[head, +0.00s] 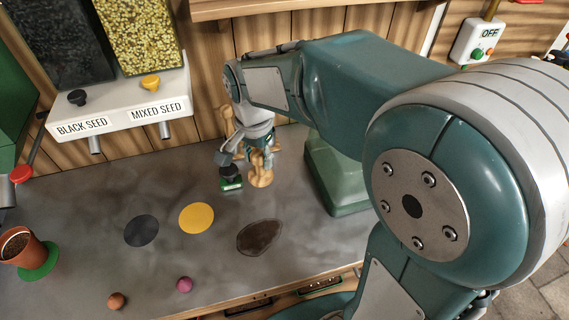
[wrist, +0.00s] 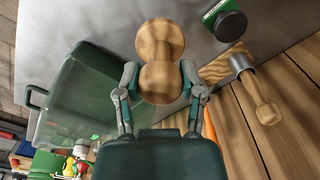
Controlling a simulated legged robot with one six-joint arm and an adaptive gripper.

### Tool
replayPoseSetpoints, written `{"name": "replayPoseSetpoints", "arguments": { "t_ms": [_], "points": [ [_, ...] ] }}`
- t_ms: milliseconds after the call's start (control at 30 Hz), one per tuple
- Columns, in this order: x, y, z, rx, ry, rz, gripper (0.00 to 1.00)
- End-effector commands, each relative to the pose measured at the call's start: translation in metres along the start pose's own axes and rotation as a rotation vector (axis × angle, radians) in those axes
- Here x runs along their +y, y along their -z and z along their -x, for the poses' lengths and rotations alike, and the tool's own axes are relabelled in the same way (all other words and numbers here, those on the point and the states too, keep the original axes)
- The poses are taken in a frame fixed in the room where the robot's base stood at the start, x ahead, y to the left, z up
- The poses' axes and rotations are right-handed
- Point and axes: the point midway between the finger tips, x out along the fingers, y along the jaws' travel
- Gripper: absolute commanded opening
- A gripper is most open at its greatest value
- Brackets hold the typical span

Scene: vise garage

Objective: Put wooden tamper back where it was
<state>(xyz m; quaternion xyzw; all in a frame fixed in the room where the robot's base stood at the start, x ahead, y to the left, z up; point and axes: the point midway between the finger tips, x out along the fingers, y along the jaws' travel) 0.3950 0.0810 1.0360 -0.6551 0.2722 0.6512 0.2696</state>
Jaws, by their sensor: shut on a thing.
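The wooden tamper (head: 261,178) is pale wood, with rounded ends and a narrower waist. In the head view it is at the back of the grey bench and looks upright; I cannot tell whether its base touches the bench. In the wrist view the tamper (wrist: 160,48) lies between the two fingers of my gripper (wrist: 160,80). My gripper (head: 255,150) is shut on it, partly hidden by the wrist. A second wooden piece (wrist: 266,112) sits in a metal holder on the plank wall.
A green-labelled black-topped object (head: 230,180) stands close left of the tamper. A green translucent bin (head: 335,175) is at the right. Black, yellow and brown patches (head: 260,237) mark the bench. A terracotta pot (head: 20,247) stands at far left. Seed dispensers (head: 120,105) hang at back left.

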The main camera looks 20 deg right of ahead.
Motion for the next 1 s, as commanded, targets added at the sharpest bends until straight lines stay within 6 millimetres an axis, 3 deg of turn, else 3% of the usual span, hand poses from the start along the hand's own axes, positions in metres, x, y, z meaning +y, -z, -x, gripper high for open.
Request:
{"name": "replayPoseSetpoints", "arguments": {
  "t_ms": [200, 400, 733, 900, 1000],
  "points": [
    [0.007, 0.048, -0.022, -0.002, -0.002, -0.005, 0.13],
    [0.01, 0.076, -0.056, -0.003, -0.003, -0.002, 0.13],
    [0.012, 0.099, -0.088, -0.003, -0.003, -0.001, 0.13],
    [0.012, 0.098, -0.11, -0.002, -0.002, 0.001, 0.13],
    [0.012, 0.098, -0.113, 0.0, 0.0, 0.001, 0.13]
  ]
}}
